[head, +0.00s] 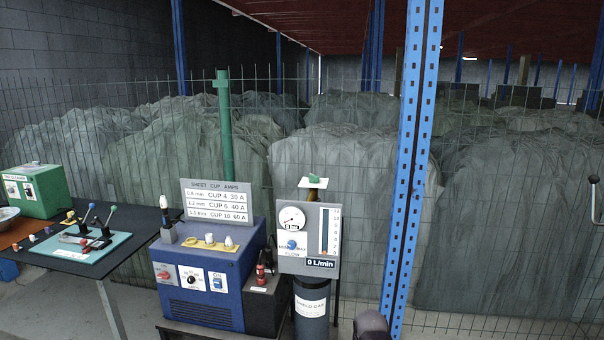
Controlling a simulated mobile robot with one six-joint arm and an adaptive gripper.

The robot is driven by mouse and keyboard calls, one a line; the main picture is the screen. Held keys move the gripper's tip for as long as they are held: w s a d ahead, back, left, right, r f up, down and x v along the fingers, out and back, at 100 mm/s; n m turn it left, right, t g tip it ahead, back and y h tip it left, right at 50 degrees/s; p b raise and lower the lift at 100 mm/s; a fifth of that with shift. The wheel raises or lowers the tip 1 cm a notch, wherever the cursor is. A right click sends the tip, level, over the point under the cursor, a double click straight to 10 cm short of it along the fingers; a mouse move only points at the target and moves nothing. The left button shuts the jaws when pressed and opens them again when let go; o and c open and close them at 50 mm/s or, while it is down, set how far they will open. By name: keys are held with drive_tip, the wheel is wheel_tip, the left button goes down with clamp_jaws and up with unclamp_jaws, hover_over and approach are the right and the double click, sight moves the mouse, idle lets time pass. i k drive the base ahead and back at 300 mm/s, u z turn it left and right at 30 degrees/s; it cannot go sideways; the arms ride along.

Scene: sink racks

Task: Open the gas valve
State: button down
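The gas cylinder (312,300) stands right of the blue welding machine, with a white label that appears to read "SHIELD GAS". A grey gauge panel (326,212) hides the cylinder's upper part. It carries a round dial (291,218), a blue flow knob (292,244), a vertical flow tube (325,231) and a "0 L/min" display (320,263). My gripper is not in view.
The blue welding machine (205,299) carries knobs, nozzles and a sign (216,201). A table with torches (98,232) and a green box (35,191) stands left. A blue post (410,150) rises close right of the panel. Wire fence and covered piles stand behind. A dark rounded thing (371,326) shows at bottom.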

sight(313, 179)
drive_tip(key=u, duration=0.1)
drive_tip(key=i, duration=1.35)
drive_tip(key=u, duration=0.1)
